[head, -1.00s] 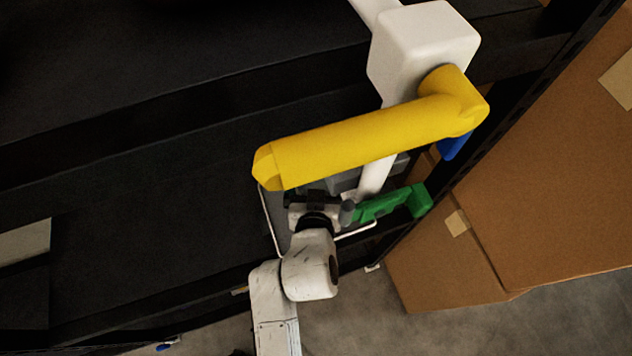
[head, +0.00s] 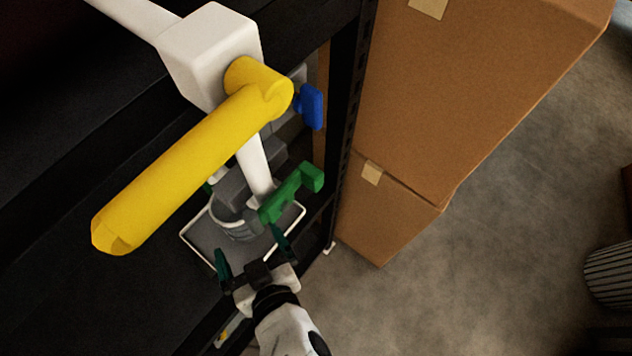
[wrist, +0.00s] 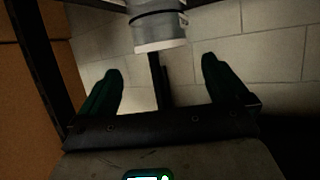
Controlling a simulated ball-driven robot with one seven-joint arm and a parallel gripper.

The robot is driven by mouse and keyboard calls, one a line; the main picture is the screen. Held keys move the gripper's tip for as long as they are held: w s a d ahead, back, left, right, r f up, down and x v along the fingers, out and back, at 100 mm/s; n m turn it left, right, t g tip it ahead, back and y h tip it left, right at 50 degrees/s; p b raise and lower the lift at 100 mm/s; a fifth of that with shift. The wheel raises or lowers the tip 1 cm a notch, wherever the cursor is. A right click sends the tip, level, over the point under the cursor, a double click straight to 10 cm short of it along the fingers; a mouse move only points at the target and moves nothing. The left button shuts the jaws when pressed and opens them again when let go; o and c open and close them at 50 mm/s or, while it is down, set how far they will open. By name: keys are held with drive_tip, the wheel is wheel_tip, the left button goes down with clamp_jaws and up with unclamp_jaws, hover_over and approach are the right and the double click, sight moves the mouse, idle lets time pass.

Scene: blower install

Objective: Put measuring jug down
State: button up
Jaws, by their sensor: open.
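The measuring jug (head: 236,226) is a greyish, clear-looking cup. In the head view it stands over the grey tray with a white rim (head: 199,250), under the white pipe and beside the green handle. My gripper (head: 251,251) is open and empty in front of the jug, its two dark green fingers apart. In the wrist view a pale cylinder with a dark band, apparently the jug (wrist: 160,34), shows at the top, ahead of the open fingers (wrist: 160,82). Its upper part is cut off there. I cannot tell whether the jug rests flat on the tray.
A thick yellow tube (head: 180,170) and a white box (head: 208,52) overhang the jug. A green handle (head: 290,193) and a blue handle (head: 311,106) stick out on the right. Dark shelf beams surround the place.

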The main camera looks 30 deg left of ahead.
drive_tip(key=w+d+f+m+h, duration=0.2)
drive_tip(key=w+d+h, duration=0.15)
drive_tip(key=d, duration=0.35)
drive_tip(key=w+d+f+m+t+h, duration=0.1)
drive_tip(key=w+d+f+m+h, duration=0.1)
drive_tip(key=w+d, duration=0.45)
drive_tip(key=w+d+f+m+h, duration=0.2)
drive_tip(key=d+h, duration=0.1)
drive_tip(key=d, duration=0.6)
drive_tip(key=s+d+f+m+g+h, duration=0.1)
drive_tip(key=s+d, duration=0.5)
drive_tip(key=d, duration=0.6)
drive_tip(key=s+d+f+m+g+h, duration=0.2)
drive_tip(key=s+d+m+g, duration=0.3)
drive_tip(key=d, duration=0.7)
drive_tip(key=shift+s+d+m+h, duration=0.15)
drive_tip(key=shift+s+m+h, duration=0.2)
drive_tip(key=shift+s+m, duration=0.2)
drive_tip(key=shift+f, duration=0.1)
